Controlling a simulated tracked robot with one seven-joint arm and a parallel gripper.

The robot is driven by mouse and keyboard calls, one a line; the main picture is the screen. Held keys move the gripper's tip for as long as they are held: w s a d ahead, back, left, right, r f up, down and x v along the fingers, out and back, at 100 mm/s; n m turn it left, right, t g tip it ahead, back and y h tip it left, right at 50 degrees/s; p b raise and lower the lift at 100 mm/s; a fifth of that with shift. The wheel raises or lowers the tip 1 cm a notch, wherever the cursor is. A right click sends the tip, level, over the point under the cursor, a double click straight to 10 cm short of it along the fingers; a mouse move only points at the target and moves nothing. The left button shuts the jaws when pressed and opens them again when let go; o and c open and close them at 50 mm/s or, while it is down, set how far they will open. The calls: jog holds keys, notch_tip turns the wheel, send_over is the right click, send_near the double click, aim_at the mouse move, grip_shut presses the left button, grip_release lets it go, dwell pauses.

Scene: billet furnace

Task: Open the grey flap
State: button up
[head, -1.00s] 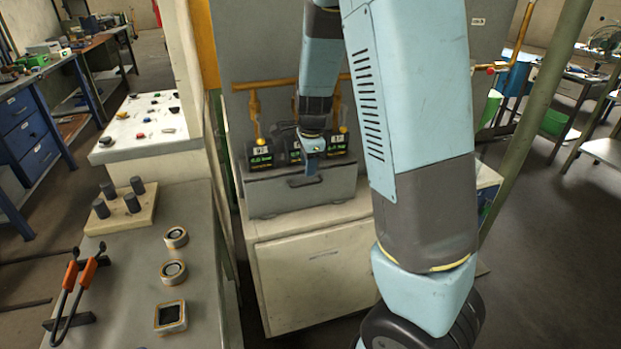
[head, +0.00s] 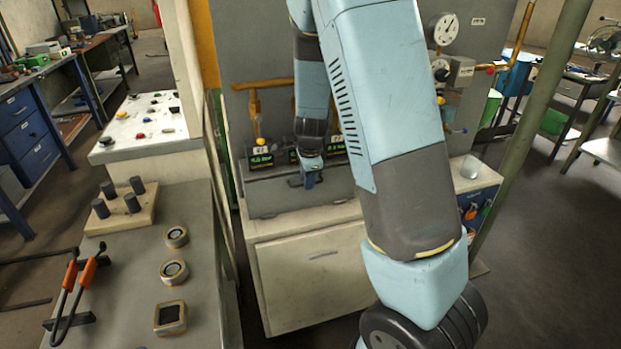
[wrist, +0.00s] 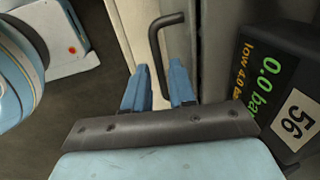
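The grey flap (head: 270,196) is the upright front of the low grey housing, below the black pressure displays. It looks closed. In the wrist view its dark bar handle (wrist: 156,52) stands out from the grey face (wrist: 213,50), which is seen nearly edge-on. My gripper (head: 308,184) is in front of the flap at handle height and hides most of the handle in the head view. In the wrist view my gripper (wrist: 158,82) is open, with its two blue fingers apart. The handle's near end lies between them; I cannot tell whether either finger touches it.
A black display (wrist: 262,85) is close to the right finger's side in the wrist view. A pale cabinet (head: 312,275) stands under the housing. A grey bench (head: 135,270) and a white button panel (head: 145,125) are at the left. Gauges (head: 443,30) are on the right.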

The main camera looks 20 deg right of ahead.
grip_shut()
dwell(0.3)
dwell(0.7)
jog(key=shift+d, duration=0.35)
jog(key=shift+a, duration=0.15)
jog(key=shift+s, duration=0.1)
